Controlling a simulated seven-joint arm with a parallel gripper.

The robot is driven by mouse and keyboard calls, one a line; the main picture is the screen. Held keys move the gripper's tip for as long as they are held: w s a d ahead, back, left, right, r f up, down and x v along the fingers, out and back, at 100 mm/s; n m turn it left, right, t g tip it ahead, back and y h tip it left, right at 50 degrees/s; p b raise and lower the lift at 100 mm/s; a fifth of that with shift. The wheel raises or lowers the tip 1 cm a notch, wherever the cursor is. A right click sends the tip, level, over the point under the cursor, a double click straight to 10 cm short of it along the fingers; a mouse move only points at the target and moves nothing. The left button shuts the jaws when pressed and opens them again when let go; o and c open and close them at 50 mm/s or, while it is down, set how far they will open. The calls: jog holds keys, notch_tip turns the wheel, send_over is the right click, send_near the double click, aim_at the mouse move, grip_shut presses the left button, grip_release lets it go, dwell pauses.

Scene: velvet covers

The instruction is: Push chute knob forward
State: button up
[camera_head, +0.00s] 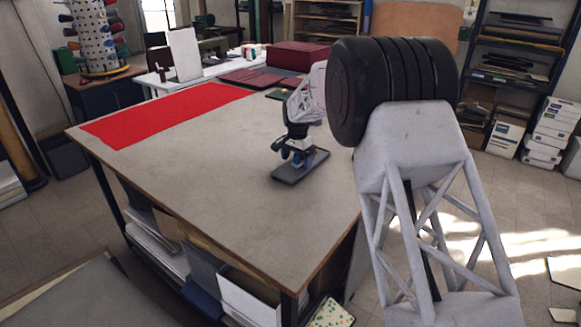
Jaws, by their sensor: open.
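I cannot make out a chute or a knob in this view. My arm covers the right side of the table, and the gripper covers part of the dark piece.
The table (215,180) is largely bare. A red cloth (160,112) lies flat along its far left side. Dark red flat pieces (258,77) and a dark red box (298,56) are at the back. Shelves (513,70) stand at the right.

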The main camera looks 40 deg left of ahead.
jog(key=shift+r, duration=0.15)
jog(key=shift+r, duration=3.35)
